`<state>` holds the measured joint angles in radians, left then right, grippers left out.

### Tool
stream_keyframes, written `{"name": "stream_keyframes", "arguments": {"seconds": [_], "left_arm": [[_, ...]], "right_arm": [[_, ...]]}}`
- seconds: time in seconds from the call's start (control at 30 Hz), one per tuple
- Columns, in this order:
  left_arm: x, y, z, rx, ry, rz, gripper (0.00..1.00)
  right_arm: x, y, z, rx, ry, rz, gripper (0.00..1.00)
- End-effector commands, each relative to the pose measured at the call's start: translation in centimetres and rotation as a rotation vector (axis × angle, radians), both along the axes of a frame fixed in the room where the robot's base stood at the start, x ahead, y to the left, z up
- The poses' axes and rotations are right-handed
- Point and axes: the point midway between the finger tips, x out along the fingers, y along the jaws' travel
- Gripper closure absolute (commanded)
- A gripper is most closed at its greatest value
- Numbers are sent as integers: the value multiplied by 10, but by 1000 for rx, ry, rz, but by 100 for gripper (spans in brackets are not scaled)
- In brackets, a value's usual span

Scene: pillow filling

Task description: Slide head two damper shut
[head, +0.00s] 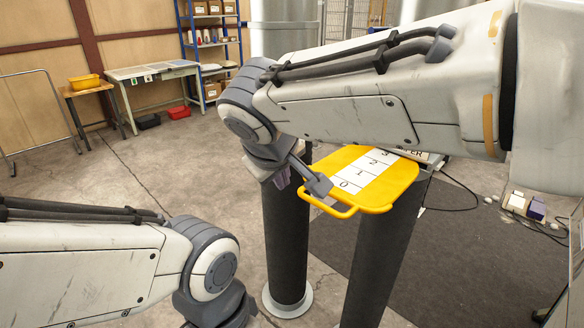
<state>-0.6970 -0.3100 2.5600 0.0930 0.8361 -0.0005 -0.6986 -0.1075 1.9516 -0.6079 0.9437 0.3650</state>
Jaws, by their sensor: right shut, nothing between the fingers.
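A yellow damper plate (389,193) with a looped handle (345,210) at its near left end sits by the top of a dark upright pipe (385,255). White squares numbered 0 to 3 run along it. My right arm crosses above it from the right and hides its far end and part of a lettered sign. My right gripper (321,188) is shut and empty, at the plate's left edge by the handle. I cannot tell whether it touches. My left arm comes in at the lower left; its gripper is below the picture.
A second dark pipe (286,240) stands just left of the plate. A dark mat (460,250) lies on the floor at the right, with a cable. A workbench (152,72), a blue shelf (211,50) and a yellow bin (84,82) stand far back.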

Motion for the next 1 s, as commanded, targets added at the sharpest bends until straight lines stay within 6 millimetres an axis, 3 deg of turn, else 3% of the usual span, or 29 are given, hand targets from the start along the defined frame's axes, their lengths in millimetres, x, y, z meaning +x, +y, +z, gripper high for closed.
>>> {"name": "stream_keyframes", "arguments": {"seconds": [0.2, 0.5, 1.0], "left_arm": [[0, 0, 9, 0, 0, 0, 100], [0, 0, 29, 0, 0, 2, 100], [0, 0, 30, 0, 0, 2, 100]], "right_arm": [[28, -6, -38, -4, 5, -3, 100], [52, -33, -36, 1, 1, -2, 100], [56, -34, -38, 1, 1, 4, 100]]}}
